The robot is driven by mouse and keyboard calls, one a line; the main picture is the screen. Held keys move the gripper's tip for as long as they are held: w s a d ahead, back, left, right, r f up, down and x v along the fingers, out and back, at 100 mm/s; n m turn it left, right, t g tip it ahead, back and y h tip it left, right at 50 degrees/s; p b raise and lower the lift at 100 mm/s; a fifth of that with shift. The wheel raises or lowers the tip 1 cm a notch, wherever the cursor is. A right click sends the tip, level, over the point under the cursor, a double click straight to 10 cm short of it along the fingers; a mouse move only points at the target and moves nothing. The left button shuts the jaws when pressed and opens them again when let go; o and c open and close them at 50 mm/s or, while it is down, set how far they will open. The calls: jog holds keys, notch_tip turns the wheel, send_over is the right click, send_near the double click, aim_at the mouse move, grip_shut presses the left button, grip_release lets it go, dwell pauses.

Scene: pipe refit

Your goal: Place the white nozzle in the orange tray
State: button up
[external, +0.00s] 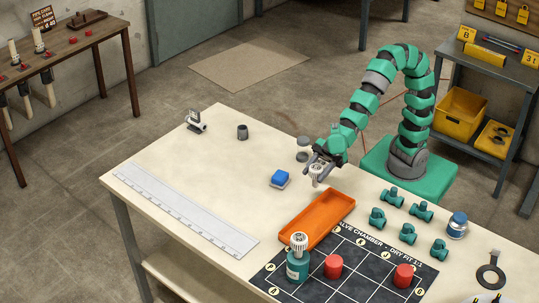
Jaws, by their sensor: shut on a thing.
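The orange tray (343,207) lies on the cream table and looks empty. My gripper (317,176) is above the table just behind the tray's far end. It is shut on a small white nozzle (317,170) with a ribbed top, held upright between the fingers. I cannot tell whether the nozzle's base touches the table. A similar white ribbed top (299,243) sits on a teal bottle near the tray's front end.
A dark grid mat (350,262) with red cylinders (333,266) lies in front. A long ruler (184,209) lies left.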

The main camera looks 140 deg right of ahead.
jog(key=s+a+f+n+y+b, duration=0.2)
jog(key=s+a, duration=0.4)
jog(key=a, duration=0.1)
jog(key=p, duration=0.3)
send_over(313, 228)
jog(key=shift+d+f, duration=0.1)
jog(key=shift+f, duration=2.6)
jog(key=shift+r, duration=0.1)
jog(key=o, duration=1)
